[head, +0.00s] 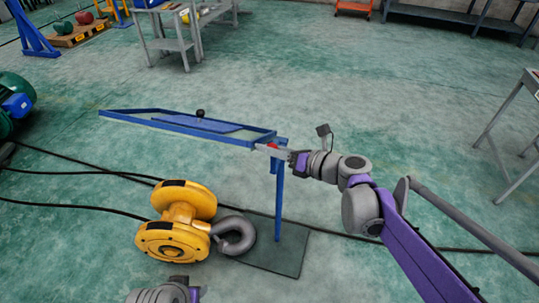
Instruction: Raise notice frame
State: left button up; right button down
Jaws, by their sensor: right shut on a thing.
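The notice frame (165,122) is a long, flat blue frame with a blue panel inside, seen at a shallow angle. Its right end meets the top of a blue post (279,205), which stands on a dark flat base plate (290,250). A small black knob (200,113) shows near its far edge. My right gripper (268,149) is shut on the frame's right end, near the post top and a small red part. Its fingers partly hide that corner. My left gripper (190,292) shows only in part at the bottom edge; its fingers cannot be made out.
A yellow hoist block (178,215) with a grey hook (234,235) lies on the floor left of the post. Dark cables (85,172) cross the floor. A green and blue motor (14,103) stands at the left edge. Floor beyond the frame is clear up to the workbenches (168,45).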

jog(key=shift+w+d+r, duration=0.3)
jog(key=shift+w+r, duration=0.2)
jog(key=shift+r+m+p, duration=0.15)
jog(key=shift+m+p, duration=0.15)
jog(key=c, duration=0.7)
grip_release()
jog(key=shift+o, duration=0.9)
jog(key=shift+w, duration=0.1)
jog(key=shift+s, duration=0.2)
jog(key=v, duration=1)
jog(key=shift+d+p, duration=0.3)
